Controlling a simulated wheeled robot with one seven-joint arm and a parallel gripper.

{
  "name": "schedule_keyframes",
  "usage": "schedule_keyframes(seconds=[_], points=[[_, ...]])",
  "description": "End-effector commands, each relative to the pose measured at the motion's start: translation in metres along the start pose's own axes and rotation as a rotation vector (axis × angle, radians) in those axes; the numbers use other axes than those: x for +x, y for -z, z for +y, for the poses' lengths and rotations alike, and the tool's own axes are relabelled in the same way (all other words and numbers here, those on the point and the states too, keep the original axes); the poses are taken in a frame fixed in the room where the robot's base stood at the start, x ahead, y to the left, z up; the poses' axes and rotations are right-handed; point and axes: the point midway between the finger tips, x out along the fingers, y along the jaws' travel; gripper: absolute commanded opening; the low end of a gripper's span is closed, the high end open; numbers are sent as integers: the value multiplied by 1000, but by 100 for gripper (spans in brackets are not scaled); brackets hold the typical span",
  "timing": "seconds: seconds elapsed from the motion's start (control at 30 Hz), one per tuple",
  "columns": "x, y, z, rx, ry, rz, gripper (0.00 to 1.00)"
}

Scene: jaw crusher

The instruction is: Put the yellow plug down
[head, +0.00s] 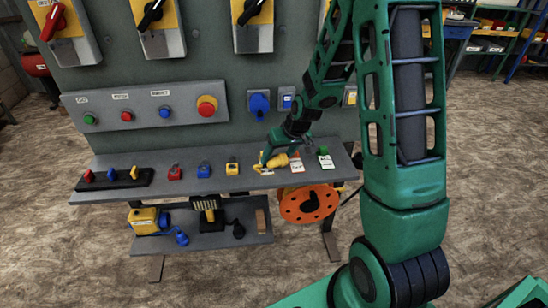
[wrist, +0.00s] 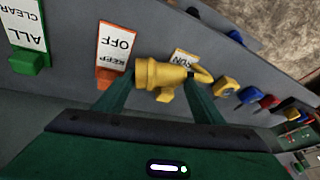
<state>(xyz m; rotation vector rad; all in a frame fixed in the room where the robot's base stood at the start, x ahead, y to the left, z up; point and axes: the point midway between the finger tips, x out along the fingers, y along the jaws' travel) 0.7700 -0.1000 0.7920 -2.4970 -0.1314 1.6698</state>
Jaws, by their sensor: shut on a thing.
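My gripper (head: 275,156) is shut on the yellow plug (head: 280,160) at the right part of the grey shelf (head: 220,185). In the wrist view the yellow plug (wrist: 160,75) lies crosswise between the two green fingers of my gripper (wrist: 158,88), its short cable end curving to the right. The plug is over or at the shelf near the tags; I cannot tell whether it touches the surface.
Beside the plug stand a RUN tag (wrist: 184,57), an orange KEEP OFF tag (wrist: 116,45) and a green ALL CLEAR tag (wrist: 29,40). Red (head: 175,172), blue (head: 204,170) and yellow (head: 232,167) padlock-like items stand left. An orange disc (head: 309,204) hangs below the shelf edge.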

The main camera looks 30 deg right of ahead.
Motion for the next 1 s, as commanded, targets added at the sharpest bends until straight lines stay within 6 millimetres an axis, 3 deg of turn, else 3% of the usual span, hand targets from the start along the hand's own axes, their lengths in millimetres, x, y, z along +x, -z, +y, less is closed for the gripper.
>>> schedule_keyframes(seconds=[0.17,0.2,0.27,0.3,0.67,1.0], points=[[0,0,0,0,0,0,40],[1,0,0,0,0,0,65],[1,0,0,0,0,0,79],[1,0,0,0,0,0,82],[-3,1,-1,-1,0,1,82],[-50,2,-2,-2,1,4,82]])
